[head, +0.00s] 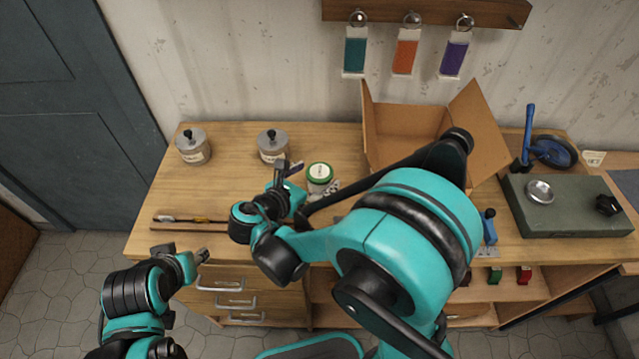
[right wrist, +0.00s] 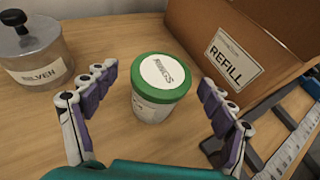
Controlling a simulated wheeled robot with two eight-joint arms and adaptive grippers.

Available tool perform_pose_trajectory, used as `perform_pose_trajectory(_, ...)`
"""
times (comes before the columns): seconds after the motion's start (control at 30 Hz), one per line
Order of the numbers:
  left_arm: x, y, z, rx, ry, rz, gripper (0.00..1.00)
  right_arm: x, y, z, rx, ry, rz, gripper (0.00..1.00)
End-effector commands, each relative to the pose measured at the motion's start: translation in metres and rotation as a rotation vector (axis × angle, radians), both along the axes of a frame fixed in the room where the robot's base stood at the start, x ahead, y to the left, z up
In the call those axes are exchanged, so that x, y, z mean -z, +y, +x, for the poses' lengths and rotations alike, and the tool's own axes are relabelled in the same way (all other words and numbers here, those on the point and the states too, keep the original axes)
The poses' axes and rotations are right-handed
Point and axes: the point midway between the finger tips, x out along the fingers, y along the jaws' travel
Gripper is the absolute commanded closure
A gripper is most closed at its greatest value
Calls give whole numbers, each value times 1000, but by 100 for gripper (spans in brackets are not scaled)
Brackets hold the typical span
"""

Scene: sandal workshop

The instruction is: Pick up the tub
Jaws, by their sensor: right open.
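The tub (head: 319,179) is white with a green lid and stands upright on the wooden workbench. In the head view my right gripper (head: 296,178) is just left of the tub. My left gripper (head: 203,254) is low in front of the bench drawers, away from the tub; its finger opening is not clear.
An open cardboard box (right wrist: 245,50) labelled "REFILL" stands close behind and right of the tub. Two lidded jars (head: 193,146) (head: 272,146) stand to the left. A tray with tools (head: 185,221) lies at the front left edge. A grey-green block (head: 565,215) is at the right.

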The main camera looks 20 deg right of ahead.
Motion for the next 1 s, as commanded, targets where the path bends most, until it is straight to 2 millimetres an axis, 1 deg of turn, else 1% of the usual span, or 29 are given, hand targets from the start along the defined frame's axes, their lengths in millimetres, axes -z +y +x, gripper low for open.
perform_pose_trajectory(0.03, 5, 0, 0, 0, 0, 0, 60, 5, -6, 4, 4, -1, 0, 17)
perform_pose_trajectory(0.1, 6, 0, 0, 0, 0, 0, 60, 7, -11, 8, 3, -1, 1, 17)
perform_pose_trajectory(0.37, 6, 0, 0, 0, 0, 0, 60, 7, -13, 11, -1, 0, 2, 17)
perform_pose_trajectory(0.4, 6, 0, 0, 0, 0, 0, 60, 7, -13, 11, 0, 0, 1, 22)
perform_pose_trajectory(0.47, 6, 0, 0, 0, 0, 0, 60, 7, -13, 11, 0, 0, 1, 38)
perform_pose_trajectory(0.5, 6, 0, 0, 0, 0, 0, 60, 7, -13, 11, 0, 0, 1, 48)
perform_pose_trajectory(0.57, 6, 0, 0, 0, 0, 0, 60, 7, -13, 10, 0, 0, 1, 64)
perform_pose_trajectory(0.6, 6, 0, 0, 0, 0, 0, 60, 7, -13, 10, 0, 0, 1, 75)
perform_pose_trajectory(0.63, 6, 0, 0, 0, 0, 0, 60, 7, -13, 10, 0, 0, 1, 79)
perform_pose_trajectory(0.67, 6, 0, 0, 0, 0, 0, 60, 7, -13, 10, 0, 0, 1, 79)
perform_pose_trajectory(0.7, 6, 0, 0, 0, 0, 0, 60, 7, -13, 10, 0, 0, 1, 85)
perform_pose_trajectory(0.87, 6, 0, 0, 0, 0, 0, 60, 7, -13, 10, 0, 0, 1, 85)
perform_pose_trajectory(0.97, 2, 0, 0, 0, 0, 0, 60, 0, -13, 10, 0, 0, 1, 85)
perform_pose_trajectory(1.0, -1, 0, 0, 0, 0, 0, 60, -5, -13, 10, 0, 0, 1, 85)
